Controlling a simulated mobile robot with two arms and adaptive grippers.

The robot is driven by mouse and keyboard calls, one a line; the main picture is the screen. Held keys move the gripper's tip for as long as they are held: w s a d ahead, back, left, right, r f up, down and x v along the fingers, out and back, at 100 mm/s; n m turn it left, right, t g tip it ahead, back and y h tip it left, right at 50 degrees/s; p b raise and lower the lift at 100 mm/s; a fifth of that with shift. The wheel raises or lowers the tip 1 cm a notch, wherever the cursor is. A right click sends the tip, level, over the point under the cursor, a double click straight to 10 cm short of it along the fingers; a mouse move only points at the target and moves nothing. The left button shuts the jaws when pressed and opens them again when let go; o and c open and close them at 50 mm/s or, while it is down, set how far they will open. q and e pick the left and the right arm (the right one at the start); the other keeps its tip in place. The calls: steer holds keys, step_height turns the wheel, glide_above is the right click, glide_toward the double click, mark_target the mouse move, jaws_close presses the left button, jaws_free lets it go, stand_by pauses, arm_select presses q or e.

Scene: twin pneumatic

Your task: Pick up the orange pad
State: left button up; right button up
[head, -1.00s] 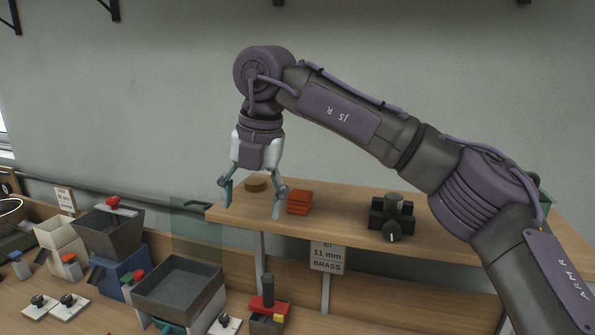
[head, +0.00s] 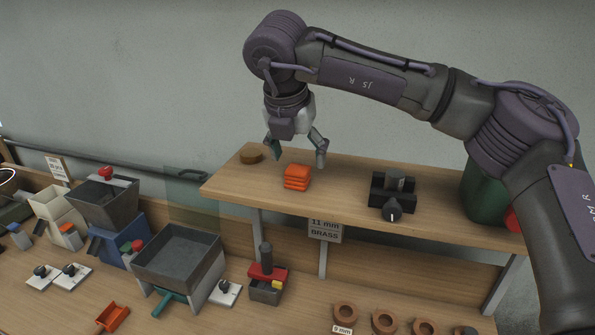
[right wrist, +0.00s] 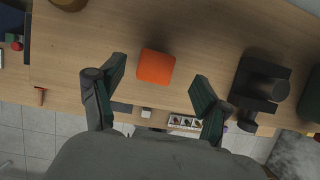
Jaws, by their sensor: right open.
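The orange pad (head: 297,177) is a small rounded block, with layers like a short stack, on the raised wooden shelf (head: 345,183). My right gripper (head: 297,158) is open and empty, pointing down above the pad and apart from it. In the right wrist view the orange pad (right wrist: 156,66) shows from above as a plain square. It lies between the lines of the two open fingers (right wrist: 158,70), just beyond their tips. My left gripper is in neither view.
A round brown disc (head: 251,156) lies left of the pad, near the shelf's left end. A black valve-like block (head: 393,192) stands to the right, and a green container (head: 484,195) farther right. Hoppers, a red-topped fixture (head: 267,275) and brown rings crowd the lower bench.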

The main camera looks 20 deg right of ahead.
mark_target(297, 168)
steer(key=x, duration=0.1)
steer(key=p+x, duration=0.2)
steer(key=shift+a+f, duration=0.25)
steer(key=shift+f, duration=0.05)
steer(key=shift+w+d+f+p, duration=0.2)
steer(key=shift+f+p, duration=0.1)
steer(key=shift+f, duration=0.15)
steer(key=shift+a, duration=0.15)
steer(key=shift+c, duration=1.4)
steer(key=c, duration=0.9)
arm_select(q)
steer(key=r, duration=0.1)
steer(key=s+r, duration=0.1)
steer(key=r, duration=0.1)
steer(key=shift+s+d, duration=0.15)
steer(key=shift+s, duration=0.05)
arm_select(e)
steer(key=shift+c, duration=0.2)
steer(key=shift+r, duration=0.1)
